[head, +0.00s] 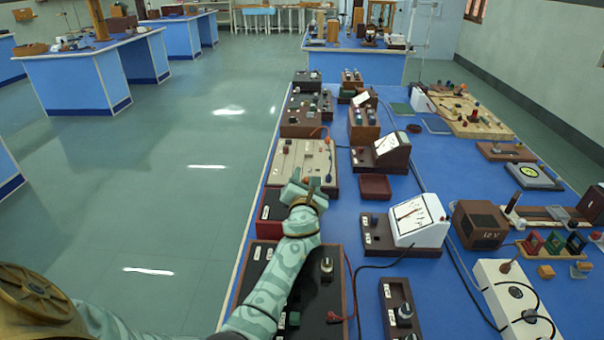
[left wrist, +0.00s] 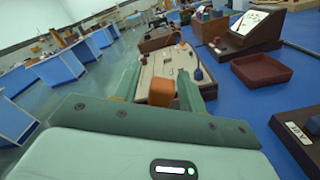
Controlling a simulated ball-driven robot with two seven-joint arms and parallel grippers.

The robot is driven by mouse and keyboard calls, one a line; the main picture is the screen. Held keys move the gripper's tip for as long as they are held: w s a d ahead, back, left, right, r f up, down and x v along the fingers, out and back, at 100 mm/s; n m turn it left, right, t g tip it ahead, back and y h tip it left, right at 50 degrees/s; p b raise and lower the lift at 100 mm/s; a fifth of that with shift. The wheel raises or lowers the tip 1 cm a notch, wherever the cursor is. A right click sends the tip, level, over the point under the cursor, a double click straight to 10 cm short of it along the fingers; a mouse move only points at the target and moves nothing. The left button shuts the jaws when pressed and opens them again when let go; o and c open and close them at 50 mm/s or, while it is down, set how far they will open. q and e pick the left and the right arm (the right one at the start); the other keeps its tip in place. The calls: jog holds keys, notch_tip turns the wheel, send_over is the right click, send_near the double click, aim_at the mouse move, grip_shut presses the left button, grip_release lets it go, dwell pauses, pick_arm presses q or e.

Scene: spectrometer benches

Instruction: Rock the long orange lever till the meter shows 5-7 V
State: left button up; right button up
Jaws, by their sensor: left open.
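My left gripper (head: 309,184) is over the near edge of a beige board (head: 290,160) in a brown frame. In the left wrist view the gripper (left wrist: 158,90) is open, with one green finger on each side of an orange block-like end (left wrist: 160,92), which looks like the lever's. I cannot tell whether the fingers touch it, and the rest of the lever is hard to make out. A white meter (head: 420,214) stands on a brown base to the right, and a second one (head: 390,147) is behind it. Neither scale is readable here. My right gripper is not in view.
An empty dark red tray (head: 375,187) lies right of the beige board. A red box (head: 269,216) and a dark box with knobs (head: 325,283) stand in front of it. Cables run across the blue bench top. The bench's left edge is close to the board.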

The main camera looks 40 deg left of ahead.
pick_arm(q)
jog(key=shift+w+d, duration=0.1)
jog(key=shift+d, duration=0.1)
jog(key=shift+a+r, duration=0.1)
grip_shut()
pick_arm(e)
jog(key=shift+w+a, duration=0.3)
pick_arm(q)
jog(key=shift+r, duration=0.1)
